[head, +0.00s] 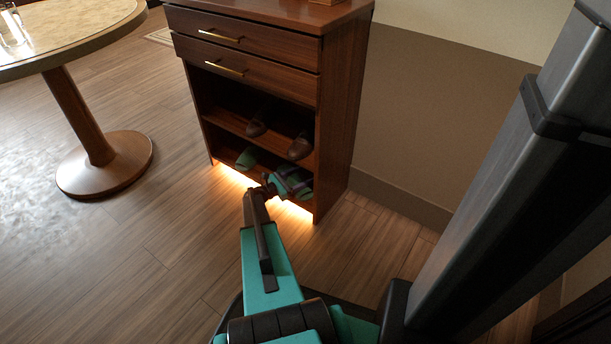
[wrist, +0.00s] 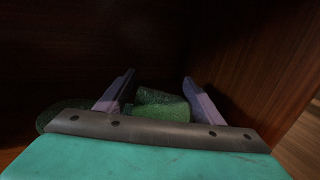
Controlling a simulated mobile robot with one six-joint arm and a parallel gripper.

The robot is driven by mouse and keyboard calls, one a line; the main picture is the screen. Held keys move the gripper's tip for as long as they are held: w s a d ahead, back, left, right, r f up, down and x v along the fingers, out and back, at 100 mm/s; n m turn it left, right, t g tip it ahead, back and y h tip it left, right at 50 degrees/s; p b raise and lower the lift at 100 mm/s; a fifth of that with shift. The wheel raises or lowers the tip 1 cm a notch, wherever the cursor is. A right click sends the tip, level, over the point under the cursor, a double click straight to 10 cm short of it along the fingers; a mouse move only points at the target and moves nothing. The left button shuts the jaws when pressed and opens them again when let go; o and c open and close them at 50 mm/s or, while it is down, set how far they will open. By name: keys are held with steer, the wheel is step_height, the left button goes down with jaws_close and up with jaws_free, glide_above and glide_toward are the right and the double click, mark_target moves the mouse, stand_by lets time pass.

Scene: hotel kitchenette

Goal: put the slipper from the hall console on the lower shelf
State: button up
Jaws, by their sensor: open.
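The hall console (head: 337,115) is a dark brown wooden cabinet with two open shelves under its drawers. On its lower shelf lies a green slipper (wrist: 160,104), at the right side. My gripper (head: 289,181) reaches into this lower opening. In the wrist view its two purple fingers stand apart, one on each side of the green slipper, and the slipper's near part is hidden by the gripper body. I cannot tell whether the fingers touch it. A second green slipper (head: 247,158) lies further left on the same shelf; its edge also shows in the wrist view (wrist: 62,110).
Brown shoes (head: 299,147) stand on the shelf above, close over my gripper. The console's right side wall (wrist: 262,75) is near the right finger. A round pedestal table (head: 100,150) stands at the left. The floor between is clear.

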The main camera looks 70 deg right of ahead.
steer(key=p+v, duration=0.3)
steer(key=v, duration=0.8)
steer(key=shift+w+a+p, duration=0.15)
steer(key=shift+p, duration=0.15)
